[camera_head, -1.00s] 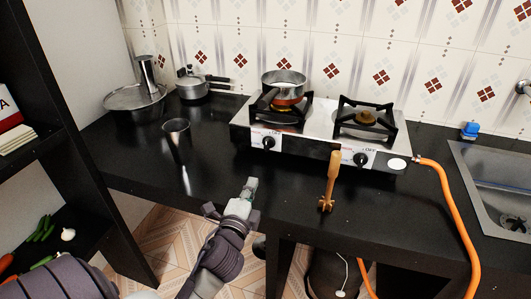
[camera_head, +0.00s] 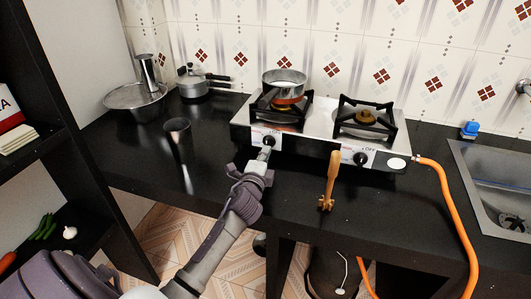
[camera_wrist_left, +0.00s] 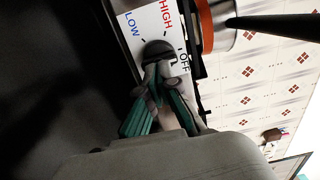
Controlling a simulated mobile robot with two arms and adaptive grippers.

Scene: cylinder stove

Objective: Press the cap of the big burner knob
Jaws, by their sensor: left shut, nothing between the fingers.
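The two-burner stove (camera_head: 318,126) stands on the black counter. Its left black knob (camera_head: 269,141), below the burner with the pan, shows in the left wrist view (camera_wrist_left: 156,48) beside LOW, HIGH and OFF labels. Its right knob (camera_head: 360,158) is below the bare burner. My left gripper (camera_head: 264,155) is shut and empty. Its fingertips, also in the left wrist view (camera_wrist_left: 160,70), are right at the front of the left knob and partly cover it; I cannot tell whether they touch. My right gripper is not in view.
A metal cup (camera_head: 178,137) is at left. An orange hose (camera_head: 451,195) runs down at right.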

